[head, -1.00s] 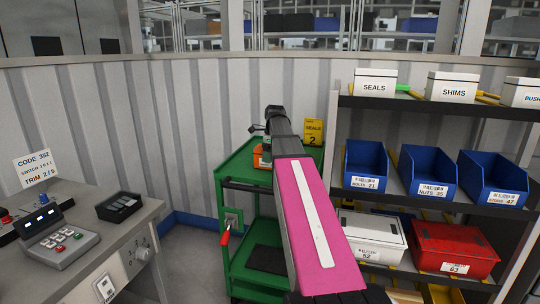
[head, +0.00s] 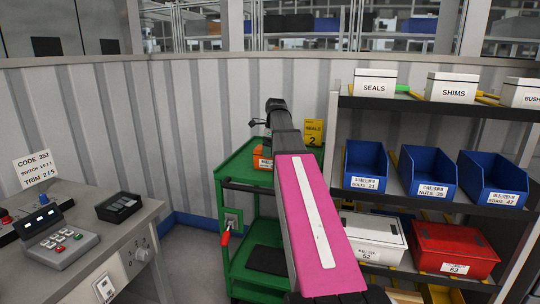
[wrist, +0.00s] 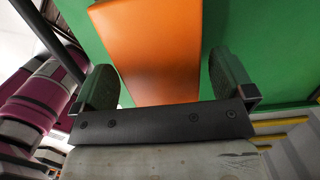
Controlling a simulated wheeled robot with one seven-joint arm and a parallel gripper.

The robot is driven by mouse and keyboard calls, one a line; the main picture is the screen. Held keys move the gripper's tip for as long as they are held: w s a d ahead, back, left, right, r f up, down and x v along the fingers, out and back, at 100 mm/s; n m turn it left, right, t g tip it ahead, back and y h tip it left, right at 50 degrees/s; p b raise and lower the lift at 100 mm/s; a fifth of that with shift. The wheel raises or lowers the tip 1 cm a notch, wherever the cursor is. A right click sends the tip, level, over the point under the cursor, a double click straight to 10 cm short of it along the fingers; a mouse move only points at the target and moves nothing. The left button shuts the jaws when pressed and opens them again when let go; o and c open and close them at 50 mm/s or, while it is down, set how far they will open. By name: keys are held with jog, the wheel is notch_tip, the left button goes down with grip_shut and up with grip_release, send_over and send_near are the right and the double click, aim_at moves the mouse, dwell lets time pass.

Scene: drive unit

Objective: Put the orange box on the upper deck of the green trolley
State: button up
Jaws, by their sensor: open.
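The green trolley (head: 232,195) stands in the middle, left of the shelf rack. The orange box (head: 262,157) rests on its upper deck, largely hidden behind my arm in the head view. In the wrist view the orange box (wrist: 155,50) lies against the green deck (wrist: 255,50), between and beyond the fingers of my gripper (wrist: 160,82). In the head view my gripper's fingers are hidden by my arm.
A yellow card (head: 313,132) stands at the trolley's back right. The shelf rack (head: 400,200) with blue bins, a white box (head: 372,236) and a red box (head: 453,248) is close on the right. A grey bench (head: 125,240) with a keypad unit (head: 60,240) is on the left.

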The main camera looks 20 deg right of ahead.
jog(key=r, duration=0.6)
jog(key=d+r, duration=0.1)
jog(key=r, duration=0.1)
jog(key=shift+s+r, duration=0.25)
jog(key=shift+r, duration=0.3)
jog(key=shift+s, duration=0.15)
